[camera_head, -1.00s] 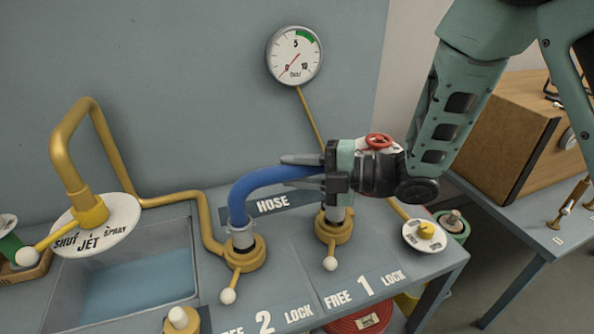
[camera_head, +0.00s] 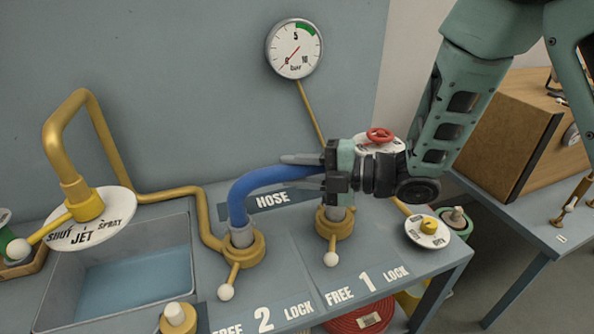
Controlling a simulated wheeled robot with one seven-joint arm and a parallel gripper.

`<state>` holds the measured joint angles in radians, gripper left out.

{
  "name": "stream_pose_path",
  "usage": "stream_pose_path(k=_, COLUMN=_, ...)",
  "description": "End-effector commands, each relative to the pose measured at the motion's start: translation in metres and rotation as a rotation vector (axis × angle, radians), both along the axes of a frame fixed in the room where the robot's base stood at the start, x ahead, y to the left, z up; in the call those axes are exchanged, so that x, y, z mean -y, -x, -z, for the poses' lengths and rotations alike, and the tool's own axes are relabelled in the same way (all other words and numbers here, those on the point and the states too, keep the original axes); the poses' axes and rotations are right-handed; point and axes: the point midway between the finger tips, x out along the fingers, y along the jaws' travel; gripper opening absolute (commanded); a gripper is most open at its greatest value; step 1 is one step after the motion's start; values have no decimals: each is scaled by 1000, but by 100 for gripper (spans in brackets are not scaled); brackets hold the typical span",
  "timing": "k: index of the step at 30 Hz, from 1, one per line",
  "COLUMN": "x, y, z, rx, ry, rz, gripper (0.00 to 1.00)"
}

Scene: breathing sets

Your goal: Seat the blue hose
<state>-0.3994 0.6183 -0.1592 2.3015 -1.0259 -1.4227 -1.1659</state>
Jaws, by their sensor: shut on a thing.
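The blue hose (camera_head: 250,192) arches between two brass sockets on the bench. Its left grey end stands in the socket marked 2 (camera_head: 243,251). Its right grey end is at the socket marked 1 (camera_head: 334,225), below my gripper, which partly hides it; I cannot tell how deep it sits. My gripper (camera_head: 300,170) comes from the right and is shut on the hose near its right end. Each socket has a lever with a white knob, at 2 (camera_head: 226,292) and at 1 (camera_head: 331,259), both pointing toward the front.
A gauge (camera_head: 294,48) on the wall reads near the low end. A brass pipe with a Shut/Jet/Spray dial (camera_head: 90,232) stands over a basin (camera_head: 140,283) at left. A round valve dial (camera_head: 427,231) is at right. A wooden box (camera_head: 500,140) stands behind it.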

Motion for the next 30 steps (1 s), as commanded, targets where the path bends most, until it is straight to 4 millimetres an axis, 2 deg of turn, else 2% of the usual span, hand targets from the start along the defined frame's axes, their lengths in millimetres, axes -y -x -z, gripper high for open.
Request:
stream_pose_path(k=19, x=0, y=0, z=12, rx=2, ry=-2, rz=0, gripper=0)
stream_pose_path(k=20, x=0, y=0, z=12, rx=2, ry=-2, rz=0, gripper=33)
stream_pose_path(k=22, x=0, y=0, z=11, rx=2, ry=-2, rz=0, gripper=53)
stream_pose_path(k=23, x=0, y=0, z=11, rx=2, ry=-2, rz=0, gripper=56)
stream_pose_path(k=30, x=0, y=0, z=13, rx=-2, ry=2, rz=1, gripper=56)
